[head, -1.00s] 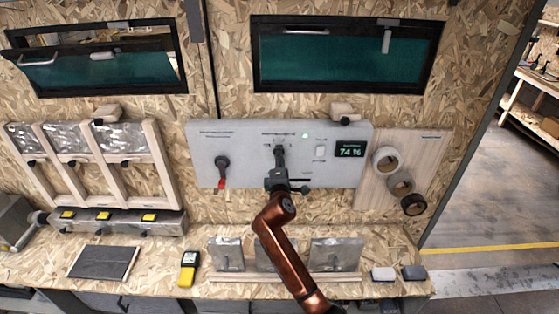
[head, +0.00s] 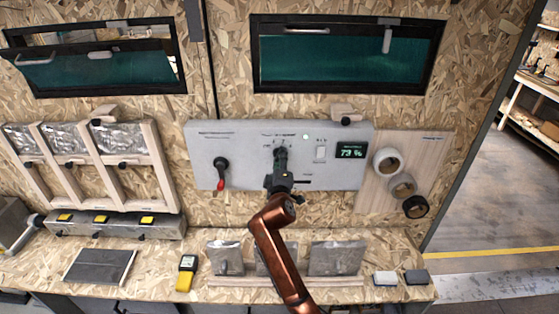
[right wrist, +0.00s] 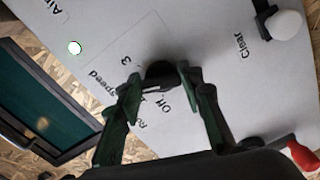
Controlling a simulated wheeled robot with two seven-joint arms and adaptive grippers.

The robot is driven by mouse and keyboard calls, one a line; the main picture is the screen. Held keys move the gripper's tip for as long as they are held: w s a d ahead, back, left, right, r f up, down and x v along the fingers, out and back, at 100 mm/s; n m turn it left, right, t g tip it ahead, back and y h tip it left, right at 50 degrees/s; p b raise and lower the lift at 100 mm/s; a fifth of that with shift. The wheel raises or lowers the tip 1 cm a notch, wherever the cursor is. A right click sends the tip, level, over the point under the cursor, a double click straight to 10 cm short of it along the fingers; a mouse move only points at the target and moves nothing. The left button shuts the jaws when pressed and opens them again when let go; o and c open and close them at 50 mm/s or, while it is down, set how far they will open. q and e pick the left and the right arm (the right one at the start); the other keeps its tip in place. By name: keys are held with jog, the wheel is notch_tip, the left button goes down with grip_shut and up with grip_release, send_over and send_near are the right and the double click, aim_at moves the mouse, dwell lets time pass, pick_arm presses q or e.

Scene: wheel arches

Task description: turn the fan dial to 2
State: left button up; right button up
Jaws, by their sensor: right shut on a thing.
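The fan dial is a dark round knob (right wrist: 160,74) on the pale grey panel (head: 340,180), with "Off", "3" and "speed" printed around it in the right wrist view. My right gripper (right wrist: 161,82) has one finger on each side of the dial and is shut on it. In the head view my right gripper (head: 281,158) reaches up to the middle of the panel and mostly covers the dial. The dial's exact pointer setting cannot be made out. My left gripper is not in view.
A red-tipped lever (head: 221,172) is left of the dial. A white switch (head: 320,153) and a display (head: 351,150) reading 73 % are to its right. Tape rolls (head: 387,161) hang on a board further right. A yellow meter (head: 186,273) lies on the bench below.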

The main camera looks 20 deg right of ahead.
jog(key=shift+f, duration=0.1)
jog(key=o, duration=1.2)
jog(key=shift+c, duration=0.2)
jog(key=v, duration=1.2)
